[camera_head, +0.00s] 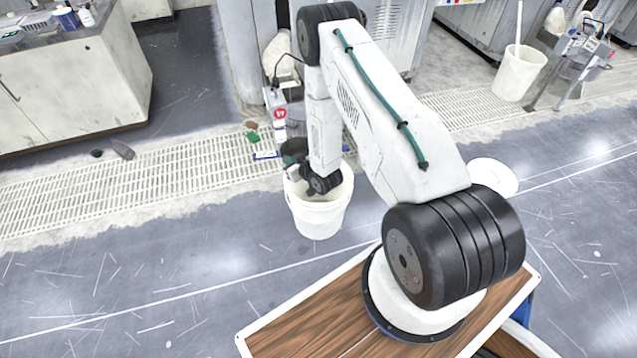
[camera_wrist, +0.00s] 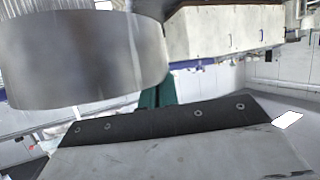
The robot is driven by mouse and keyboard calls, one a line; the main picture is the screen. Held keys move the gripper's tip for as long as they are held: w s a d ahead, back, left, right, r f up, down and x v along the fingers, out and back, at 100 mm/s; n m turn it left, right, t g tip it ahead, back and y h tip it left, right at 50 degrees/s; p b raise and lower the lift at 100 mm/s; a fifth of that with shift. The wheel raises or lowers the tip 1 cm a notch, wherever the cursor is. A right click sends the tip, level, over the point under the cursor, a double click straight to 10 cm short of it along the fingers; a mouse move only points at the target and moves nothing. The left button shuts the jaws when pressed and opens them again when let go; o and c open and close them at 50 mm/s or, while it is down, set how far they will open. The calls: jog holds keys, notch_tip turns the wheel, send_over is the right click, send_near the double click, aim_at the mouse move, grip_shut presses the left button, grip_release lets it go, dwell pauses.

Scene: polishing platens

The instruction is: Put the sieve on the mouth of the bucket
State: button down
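The white bucket (camera_head: 318,212) stands upright on the floor in the middle of the head view. Its mouth faces up and is partly covered by the end of my arm. My gripper is at or just above the mouth, but its fingers are hidden behind my dark wrist joint. A dark rounded piece (camera_head: 294,150) shows over the bucket's back left rim; I cannot tell whether it is gripper or sieve. In the wrist view a blurred grey metal cylinder wall, likely the sieve (camera_wrist: 80,62), fills the upper left, close to the camera.
A white round disc (camera_head: 493,177) lies on the floor at right. A second white bucket (camera_head: 519,73) stands farther back. A floor grating (camera_head: 180,172) runs behind the bucket. A white cabinet (camera_head: 75,85) is at left. The floor left of the bucket is clear.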

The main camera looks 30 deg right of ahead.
jog(key=d+f+n, duration=0.1)
jog(key=d+f, duration=0.3)
jog(key=f, duration=0.6)
jog(key=w+d+f+y, duration=0.1)
jog(key=d+f, duration=0.3)
jog(key=f, duration=0.7)
jog(key=shift+w+d+f+n, duration=0.15)
jog(key=shift+d+f+n, duration=0.15)
jog(key=shift+n, duration=0.1)
jog(key=shift+f, duration=0.1)
jog(key=c, duration=1.7)
grip_release()
jog(key=shift+a, duration=0.1)
